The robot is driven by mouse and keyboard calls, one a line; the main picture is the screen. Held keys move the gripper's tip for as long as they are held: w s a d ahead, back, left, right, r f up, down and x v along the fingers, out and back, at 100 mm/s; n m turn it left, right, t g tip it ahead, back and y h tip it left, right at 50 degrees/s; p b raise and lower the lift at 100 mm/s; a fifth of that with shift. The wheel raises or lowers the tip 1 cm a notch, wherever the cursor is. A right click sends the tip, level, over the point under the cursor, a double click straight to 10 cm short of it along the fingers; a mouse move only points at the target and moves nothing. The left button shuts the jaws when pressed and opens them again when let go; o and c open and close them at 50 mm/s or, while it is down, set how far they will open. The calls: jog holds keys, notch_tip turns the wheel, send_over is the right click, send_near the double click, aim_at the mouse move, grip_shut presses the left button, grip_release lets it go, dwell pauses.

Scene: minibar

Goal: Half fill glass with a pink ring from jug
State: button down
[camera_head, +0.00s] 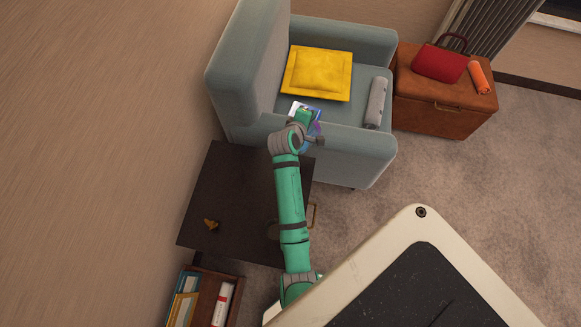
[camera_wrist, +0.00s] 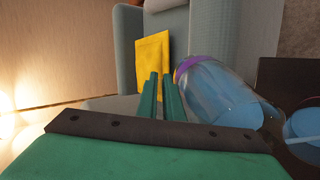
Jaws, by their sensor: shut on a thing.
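My gripper (camera_wrist: 161,92) is shut, its green fingers close together. A large clear vessel with a purple band near one end and blue liquid inside (camera_wrist: 215,95), apparently the jug, lies tilted right beside the fingers in the wrist view. The part that the fingers grip is hidden. In the head view my gripper (camera_head: 304,115) is over the near arm of the armchair, with a bluish-purple patch of the vessel (camera_head: 317,130) beside it. A second clear vessel with blue liquid (camera_wrist: 304,124) is cut off at the right edge of the wrist view.
A dark table (camera_head: 225,180) stands below my arm, with a small brown object (camera_head: 211,224) on it. The blue-grey armchair (camera_head: 345,148) holds a yellow cushion (camera_head: 318,73) and a grey roll (camera_head: 376,103). A brown chest (camera_head: 440,107) carries a red bag (camera_head: 440,64).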

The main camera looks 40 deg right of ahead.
jog(key=shift+w+d+r+g+y, duration=0.25)
jog(key=shift+d+g+y, duration=0.05)
jog(key=shift+y, duration=0.1)
jog(key=shift+w+d+r+g+y, duration=0.1)
jog(key=shift+d+r+g+y, duration=0.15)
jog(key=shift+y, duration=0.35)
jog(key=f, duration=0.1)
jog(key=f+y, duration=0.1)
jog(key=d+f+g+y, duration=0.1)
jog(key=shift+w, duration=0.25)
jog(key=shift+d+y, duration=0.1)
jog(key=shift+y, duration=0.2)
jog(key=shift+w+d+f+g+y, duration=0.15)
jog(key=shift+w+d+g+y, duration=0.1)
jog(key=shift+d+y, duration=0.1)
jog(key=shift+w+d+f+g+y+b, duration=0.15)
jog(key=shift+d+f+g+y+b, duration=0.25)
jog(key=shift+f+y, duration=0.35)
jog(key=shift+w+d+f+g+y+b, duration=0.15)
jog(key=shift+d+f+g+y+b, duration=0.35)
jog(key=shift+y, duration=0.3)
jog(key=shift+f+y, duration=0.25)
jog(key=shift+y, duration=0.45)
